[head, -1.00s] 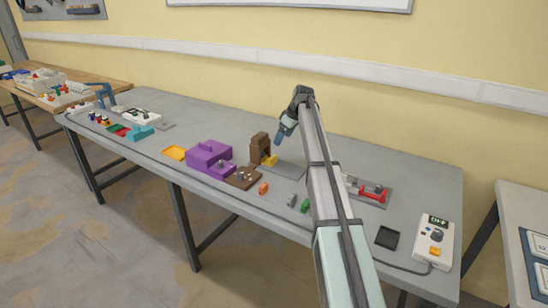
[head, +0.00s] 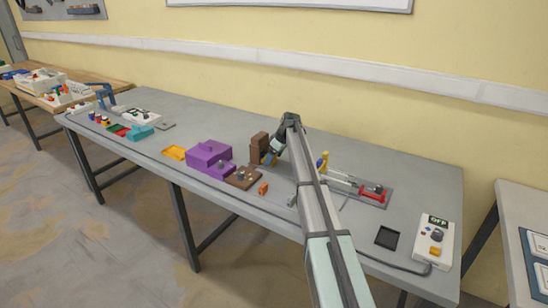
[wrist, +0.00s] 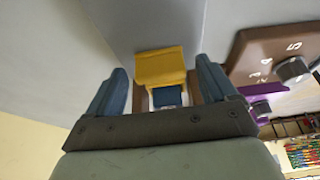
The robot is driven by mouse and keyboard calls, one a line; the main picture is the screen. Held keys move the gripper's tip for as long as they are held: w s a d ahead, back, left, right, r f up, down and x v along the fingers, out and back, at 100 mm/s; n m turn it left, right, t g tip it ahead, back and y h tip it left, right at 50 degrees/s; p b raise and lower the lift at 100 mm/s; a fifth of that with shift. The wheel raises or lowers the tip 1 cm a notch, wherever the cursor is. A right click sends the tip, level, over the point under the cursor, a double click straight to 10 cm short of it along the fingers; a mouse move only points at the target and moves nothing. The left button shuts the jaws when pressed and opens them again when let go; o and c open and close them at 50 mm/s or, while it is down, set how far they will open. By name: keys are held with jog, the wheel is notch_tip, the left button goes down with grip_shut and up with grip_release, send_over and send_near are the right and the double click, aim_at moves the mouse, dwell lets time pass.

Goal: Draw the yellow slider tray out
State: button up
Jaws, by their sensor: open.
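The yellow slider tray (head: 265,158) shows as a small yellow piece at the foot of the upright brown housing (head: 258,146) near the middle of the table. In the wrist view the yellow tray (wrist: 160,66) lies between my two blue fingers, with a gap on each side. A blue part (wrist: 168,96) shows just below it there, with brown pieces of the housing to either side. My gripper (head: 272,157) is low at the housing and open around the yellow tray; it also shows in the wrist view (wrist: 161,69). In the head view it partly hides the tray.
A purple box (head: 209,154) and a brown plate with a knob (head: 243,177) stand left of the housing. An orange block (head: 263,188) lies in front. A red part (head: 372,194) on a grey plate, a black tray (head: 387,237) and a white control box (head: 436,246) are to the right.

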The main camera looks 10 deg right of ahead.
jog(key=shift+c, duration=0.2)
jog(key=c, duration=1.5)
jog(key=shift+o, duration=0.2)
jog(key=s+d, duration=0.8)
jog(key=shift+f, duration=0.1)
jog(key=shift+s+d, duration=0.1)
jog(key=o, duration=1.5)
jog(key=v, duration=1.4)
